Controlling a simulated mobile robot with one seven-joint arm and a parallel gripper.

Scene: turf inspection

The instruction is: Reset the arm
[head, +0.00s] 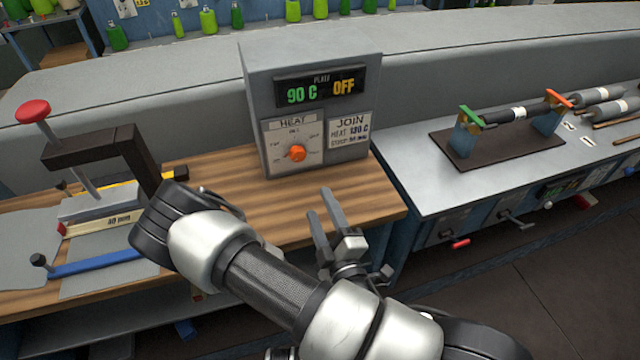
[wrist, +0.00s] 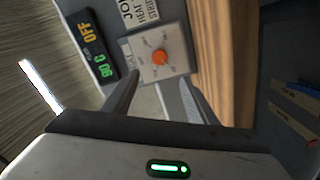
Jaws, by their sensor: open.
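My gripper (head: 332,222) is open and empty. In the head view it hangs in front of the wooden bench's right front corner, below the control box. In the wrist view its two fingers stand apart (wrist: 150,88), with nothing between them but the view of the box beyond. My arm bends across the lower middle of the head view, and its elbow covers part of the bench. The grey control box (head: 310,65) shows "90 C" in green and "OFF" in amber. Its orange knob (head: 296,153) also shows in the wrist view (wrist: 159,57).
A press with a red knob (head: 32,111) and a blue bar (head: 95,263) sit on the wooden bench (head: 225,168) at left. A metal bench (head: 415,160) at right bears a dark stand (head: 470,150) with a roller and several rods. Dark floor (head: 560,270) lies open at lower right.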

